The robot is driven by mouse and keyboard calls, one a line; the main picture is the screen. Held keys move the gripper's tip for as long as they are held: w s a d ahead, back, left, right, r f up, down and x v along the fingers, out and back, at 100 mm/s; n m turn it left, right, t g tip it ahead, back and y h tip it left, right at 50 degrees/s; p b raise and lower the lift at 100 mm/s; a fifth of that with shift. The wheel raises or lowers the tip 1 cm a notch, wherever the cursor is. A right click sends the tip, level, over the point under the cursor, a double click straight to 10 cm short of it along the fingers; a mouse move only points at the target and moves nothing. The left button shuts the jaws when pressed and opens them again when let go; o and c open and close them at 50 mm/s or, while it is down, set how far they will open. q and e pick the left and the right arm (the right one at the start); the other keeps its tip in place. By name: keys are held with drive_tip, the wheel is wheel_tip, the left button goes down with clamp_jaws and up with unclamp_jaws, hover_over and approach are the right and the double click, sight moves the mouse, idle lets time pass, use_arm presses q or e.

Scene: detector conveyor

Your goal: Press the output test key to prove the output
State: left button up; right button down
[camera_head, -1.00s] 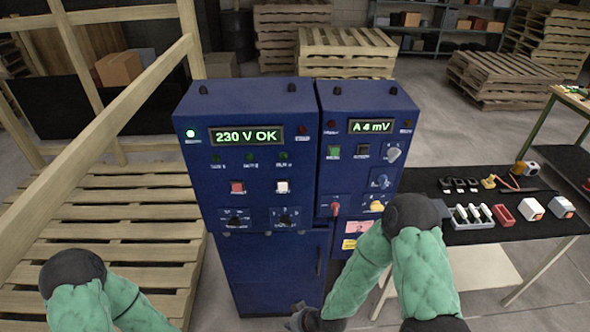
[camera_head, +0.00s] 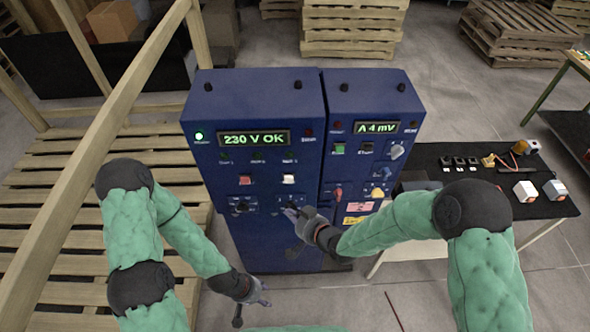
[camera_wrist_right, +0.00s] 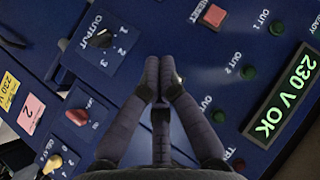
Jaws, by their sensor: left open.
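The white key (camera_head: 288,179) is on the left blue cabinet (camera_head: 235,95), right of a red key (camera_head: 245,180) and above two black rotary selectors. In the right wrist view, only a sliver of the white key (camera_wrist_right: 179,80) shows behind my fingertips; its label is hidden. My right gripper (camera_head: 289,211) is shut and empty, in front of the panel near the right-hand selector, below the white key. Its closed fingers (camera_wrist_right: 160,78) point at the panel; I cannot tell whether they touch it. My left gripper (camera_head: 252,312) is open and empty, low before the cabinet.
The left display (camera_head: 253,138) reads "230 V OK" beside a lit green lamp (camera_head: 198,136). The output lamps above the keys look dark. The right cabinet (camera_head: 365,97) has more knobs and a display. A pallet and wooden rail stand left, a black table (camera_head: 520,211) right.

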sight(289, 179)
drive_tip(key=shift+w+r, duration=0.1)
drive_tip(key=shift+r, duration=0.1)
drive_tip(key=w+b, duration=0.1)
drive_tip(key=w, duration=0.7)
drive_tip(key=shift+w, duration=0.4)
idle(1.5)
drive_tip(key=shift+w+b, duration=0.35)
drive_tip(key=shift+w, duration=0.05)
drive_tip(key=shift+w, duration=0.5)
idle(1.0)
drive_tip(key=shift+s, duration=0.95)
